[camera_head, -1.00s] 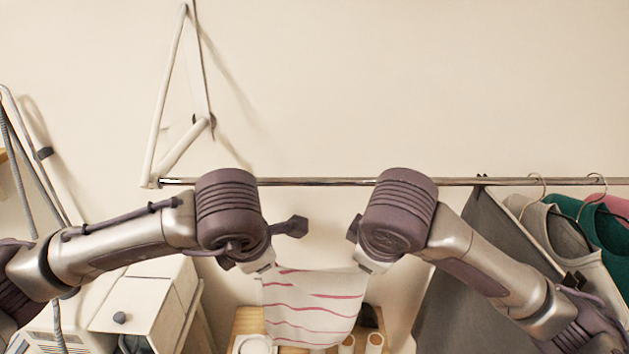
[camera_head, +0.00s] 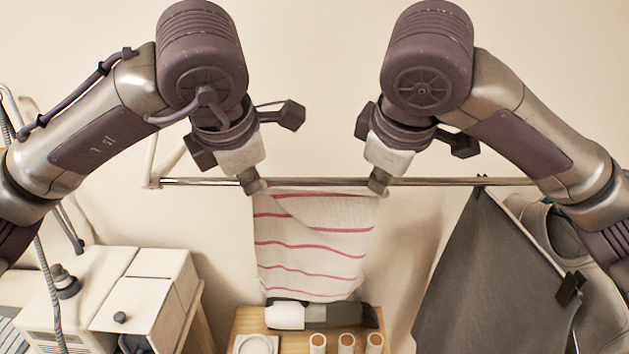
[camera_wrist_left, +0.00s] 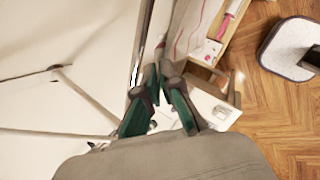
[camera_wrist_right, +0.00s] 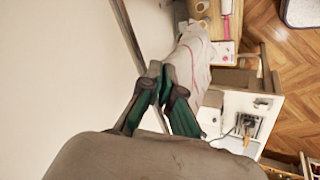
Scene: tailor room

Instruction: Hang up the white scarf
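The white scarf (camera_head: 312,243) with red stripes hangs spread between my two grippers, just in front of the metal rail (camera_head: 440,181). My left gripper (camera_head: 252,186) is shut on its upper left corner, and my right gripper (camera_head: 378,186) on its upper right corner, both at about rail height in the picture. The top edge sags slightly between them. In the left wrist view the scarf (camera_wrist_left: 190,28) is beside the rail (camera_wrist_left: 140,45). In the right wrist view the scarf (camera_wrist_right: 190,62) hangs from the fingertips beside the rail. I cannot tell whether cloth touches the rail.
A dark grey cloth (camera_head: 480,270) and garments on hangers (camera_head: 555,235) hang at the right. A small wooden table (camera_head: 240,325) with thread spools (camera_head: 346,343) stands below. A white machine (camera_head: 110,290) is at lower left. The rail's middle section is free of hangers.

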